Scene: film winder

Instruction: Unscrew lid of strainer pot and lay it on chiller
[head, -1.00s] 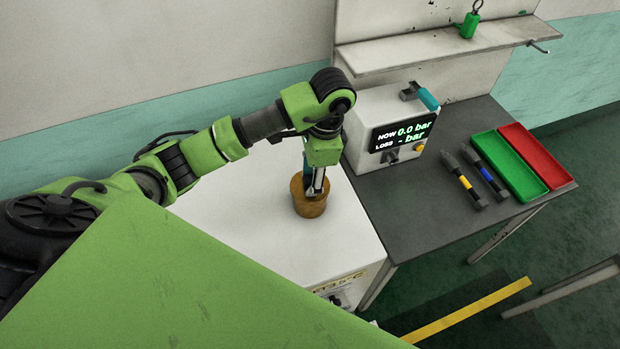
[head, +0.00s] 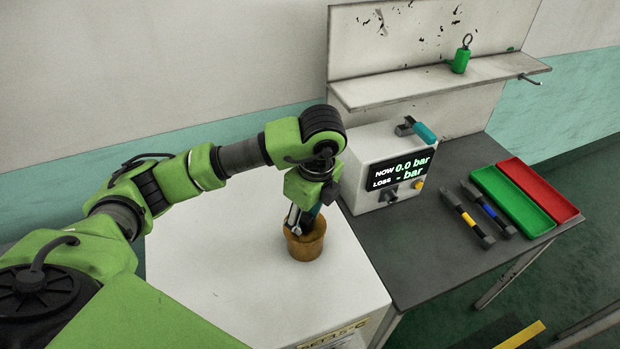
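The brown strainer pot (head: 305,244) stands upright on the white top of the chiller (head: 240,270). My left gripper (head: 299,226) points down into the top of the pot, with a silver finger on the left and dark and teal parts on the right. The fingers hide most of the pot's top, so I cannot make out the lid separately or tell whether they are closed on it. My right gripper is not in view.
A grey bench beside the chiller holds a white pressure unit (head: 366,165) reading 0.0 bar, two dark tools (head: 469,221) (head: 488,208), a green tray (head: 512,202) and a red tray (head: 538,190). A shelf (head: 430,84) carries a green weight (head: 461,60). The chiller's front top is clear.

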